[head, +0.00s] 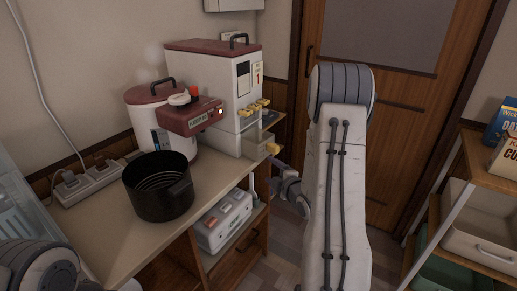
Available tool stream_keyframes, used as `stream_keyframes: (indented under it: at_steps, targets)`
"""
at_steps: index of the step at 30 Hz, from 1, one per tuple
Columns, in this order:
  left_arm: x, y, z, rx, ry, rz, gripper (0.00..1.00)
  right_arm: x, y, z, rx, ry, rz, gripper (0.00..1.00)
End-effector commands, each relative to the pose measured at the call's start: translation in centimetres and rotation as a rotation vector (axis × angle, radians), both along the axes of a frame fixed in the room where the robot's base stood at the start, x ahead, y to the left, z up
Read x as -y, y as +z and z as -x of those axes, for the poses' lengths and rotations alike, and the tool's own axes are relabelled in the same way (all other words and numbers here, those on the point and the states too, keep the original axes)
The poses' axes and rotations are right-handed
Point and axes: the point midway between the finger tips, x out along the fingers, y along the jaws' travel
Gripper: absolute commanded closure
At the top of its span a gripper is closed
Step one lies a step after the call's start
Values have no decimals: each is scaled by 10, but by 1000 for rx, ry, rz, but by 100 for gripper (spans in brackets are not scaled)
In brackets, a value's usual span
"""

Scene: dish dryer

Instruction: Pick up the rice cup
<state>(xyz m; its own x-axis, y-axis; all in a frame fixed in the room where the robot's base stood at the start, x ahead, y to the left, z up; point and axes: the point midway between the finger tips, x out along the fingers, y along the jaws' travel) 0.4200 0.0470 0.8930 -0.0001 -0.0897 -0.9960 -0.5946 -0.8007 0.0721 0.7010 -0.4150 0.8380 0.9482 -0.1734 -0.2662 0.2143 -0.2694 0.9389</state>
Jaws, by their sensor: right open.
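I cannot clearly make out a rice cup. A white rice dispenser (213,95) with a dark red lid stands at the back of the counter, with yellow levers on its front. A small grey, box-like part with a yellow piece (272,148) shows at its lower right; I cannot tell if this is the cup. My right gripper (281,164) is open, just below and right of that yellow piece, partly hidden by my arm. I cannot tell whether it touches anything. Part of my left arm shows at the lower left; its gripper is out of view.
A black pot (158,203) stands at the front of the counter (108,232). Behind it is a white rice cooker (150,112) with a dark red lid. A power strip (88,182) lies left. A white box (222,222) sits on the shelf below. A wooden rack (487,160) stands right.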

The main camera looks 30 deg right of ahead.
Motion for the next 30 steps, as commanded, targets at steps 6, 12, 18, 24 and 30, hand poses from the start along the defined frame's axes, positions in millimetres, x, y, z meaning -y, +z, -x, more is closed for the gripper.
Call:
stream_keyframes:
  at_steps: [6, 12, 18, 24, 30]
  targets:
    - [0, 0, 0, 0, 0, 0, 100, 32, 15, 22, 180, 7, 226, 25]
    - [0, 4, 0, 0, 0, 0, 100, 40, 21, 9, 222, 9, 279, 25]
    - [0, 7, 0, 0, 0, 0, 100, 46, 21, -19, 221, 7, 278, 25]
    - [0, 10, 0, 0, 0, 0, 100, 50, 19, -33, 220, 5, 275, 25]
    - [0, 15, 0, 0, 0, 0, 100, 57, 14, -63, 221, 7, 276, 25]
